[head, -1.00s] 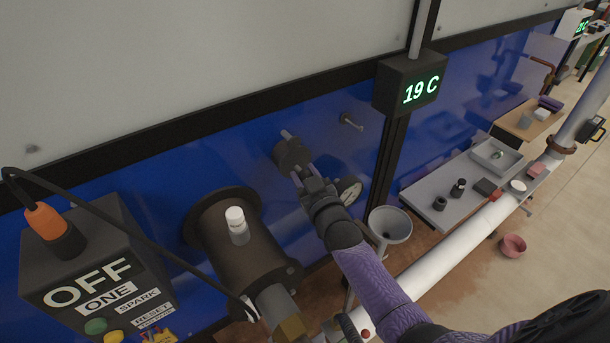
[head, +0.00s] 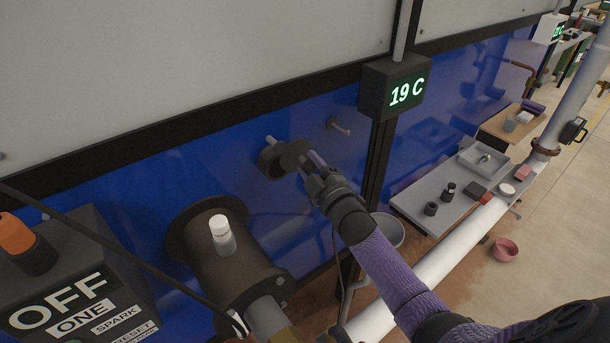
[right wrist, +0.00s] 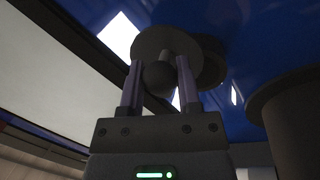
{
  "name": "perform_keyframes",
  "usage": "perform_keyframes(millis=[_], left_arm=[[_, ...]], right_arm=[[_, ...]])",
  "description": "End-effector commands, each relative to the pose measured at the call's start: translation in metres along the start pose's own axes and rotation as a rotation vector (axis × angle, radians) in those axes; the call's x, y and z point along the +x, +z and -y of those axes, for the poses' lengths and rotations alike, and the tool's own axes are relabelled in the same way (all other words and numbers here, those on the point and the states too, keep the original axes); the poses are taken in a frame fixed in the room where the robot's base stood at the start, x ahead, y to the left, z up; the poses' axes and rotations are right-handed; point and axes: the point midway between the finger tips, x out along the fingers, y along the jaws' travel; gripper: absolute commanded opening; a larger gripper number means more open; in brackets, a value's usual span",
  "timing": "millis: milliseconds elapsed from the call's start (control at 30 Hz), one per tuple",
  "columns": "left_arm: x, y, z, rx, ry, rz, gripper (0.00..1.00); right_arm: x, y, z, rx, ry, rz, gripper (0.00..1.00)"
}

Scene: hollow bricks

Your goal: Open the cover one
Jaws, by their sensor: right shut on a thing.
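The cover (head: 294,153) is a small dark round disc on the blue wall, near the middle of the head view. My right gripper (head: 306,164) is shut on the cover's knob. In the right wrist view, the rounded knob (right wrist: 158,76) sits between my two fingers, with the disc (right wrist: 160,42) behind it. A dark round fitting (head: 268,160) shows just left of the cover, partly overlapped by it. It also shows in the right wrist view (right wrist: 213,66), right of the disc. Whether it has an open hole cannot be told. My left gripper is not in view.
A dark flanged cylinder (head: 225,265) with a white-capped bottle (head: 221,235) on it juts out at lower left. A box labelled OFF ONE (head: 75,285) stands left of it. A peg (head: 340,126) and a 19 C display (head: 395,88) are right of the cover.

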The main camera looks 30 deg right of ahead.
Motion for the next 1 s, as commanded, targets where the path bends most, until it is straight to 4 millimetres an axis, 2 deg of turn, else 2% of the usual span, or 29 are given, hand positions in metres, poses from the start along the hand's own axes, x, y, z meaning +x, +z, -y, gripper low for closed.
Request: perform_keyframes(millis=[600,1000], left_arm=[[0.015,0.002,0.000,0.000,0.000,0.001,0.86],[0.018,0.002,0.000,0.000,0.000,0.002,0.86]], right_arm=[[0.007,-0.003,-0.035,-0.566,0.022,-0.111,0.00],[0.009,-0.011,-0.049,-0.827,0.031,-0.162,0.00]])
